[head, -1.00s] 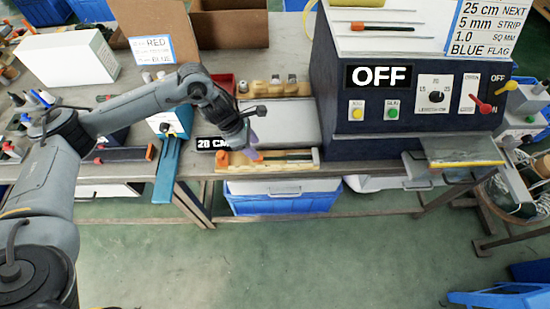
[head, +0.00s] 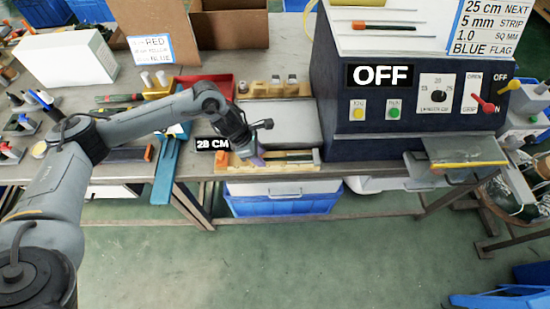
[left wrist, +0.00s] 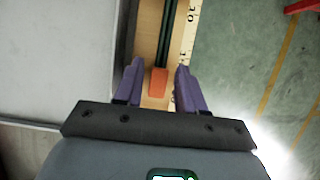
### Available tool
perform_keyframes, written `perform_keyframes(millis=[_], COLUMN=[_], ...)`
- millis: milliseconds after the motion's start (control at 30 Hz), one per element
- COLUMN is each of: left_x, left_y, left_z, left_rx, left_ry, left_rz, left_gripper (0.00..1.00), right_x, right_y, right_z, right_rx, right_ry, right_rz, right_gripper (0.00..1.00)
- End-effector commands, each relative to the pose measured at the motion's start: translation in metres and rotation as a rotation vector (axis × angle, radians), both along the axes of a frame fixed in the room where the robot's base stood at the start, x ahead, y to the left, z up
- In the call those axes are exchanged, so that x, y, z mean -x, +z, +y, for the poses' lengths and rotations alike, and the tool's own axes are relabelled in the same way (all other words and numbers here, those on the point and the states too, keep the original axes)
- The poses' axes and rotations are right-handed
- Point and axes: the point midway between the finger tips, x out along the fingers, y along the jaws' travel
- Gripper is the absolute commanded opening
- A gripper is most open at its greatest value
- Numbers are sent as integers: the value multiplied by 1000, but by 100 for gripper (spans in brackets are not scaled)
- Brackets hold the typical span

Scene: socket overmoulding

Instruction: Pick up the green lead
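The green lead (left wrist: 167,35) is a dark green strip lying along a wooden measuring tray in the left wrist view; it also shows in the head view (head: 295,156). An orange block (left wrist: 158,82) sits at its near end. My left gripper (left wrist: 160,70) has purple fingers spread apart, one on each side of the orange block, with clear gaps and nothing clamped. In the head view my left gripper (head: 257,160) points down over the tray's left part and hides some of it. My right gripper is in neither view now.
The wooden tray with a ruler (left wrist: 188,40) lies along the bench's front edge, beside a "28 CM" display (head: 212,144). A grey plate (head: 285,120) lies behind it. The dark machine reading "OFF" (head: 378,75) stands to the right. A blue bin (head: 280,203) sits below.

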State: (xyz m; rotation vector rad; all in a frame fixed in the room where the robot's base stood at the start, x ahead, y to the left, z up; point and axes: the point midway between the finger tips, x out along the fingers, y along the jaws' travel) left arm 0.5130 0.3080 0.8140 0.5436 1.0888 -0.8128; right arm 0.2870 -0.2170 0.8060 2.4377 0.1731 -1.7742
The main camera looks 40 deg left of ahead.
Motion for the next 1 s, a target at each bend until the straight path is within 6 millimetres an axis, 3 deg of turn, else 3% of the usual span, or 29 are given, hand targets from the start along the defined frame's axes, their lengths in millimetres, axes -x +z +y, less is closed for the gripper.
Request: perform_keyframes(millis=[33,233,667,867,1000], left_x=[0,0,0,-1,-1], left_y=[0,0,4,20,41], left_z=[0,0,0,0,0], left_rx=[0,0,0,0,0], left_ry=[0,0,0,0,0], left_rz=[0,0,0,-3,-4], left_gripper=[31,0,0,0,0], right_x=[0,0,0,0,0], right_y=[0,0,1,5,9], right_z=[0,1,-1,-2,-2], right_rx=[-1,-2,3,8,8], right_ry=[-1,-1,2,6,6], right_rz=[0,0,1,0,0], right_gripper=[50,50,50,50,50])
